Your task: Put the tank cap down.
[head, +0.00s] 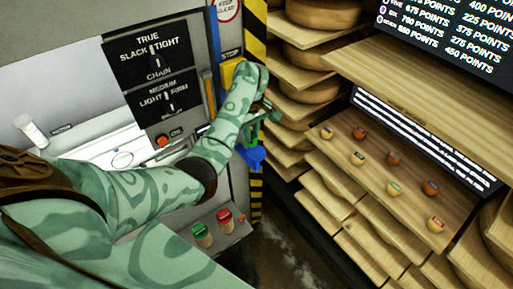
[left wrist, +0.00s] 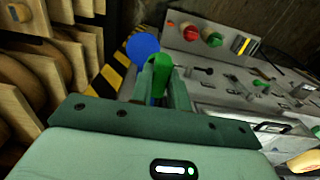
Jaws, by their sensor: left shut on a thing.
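My right gripper is not in view.
The grey machine has a control panel (head: 150,62) and a ledge with green and red knobs (head: 224,215). A yellow-black striped post (head: 255,30) stands by the gripper. Wooden shelves (head: 330,185) with cheese wheels fill the right. Dark floor (head: 280,250) shows between.

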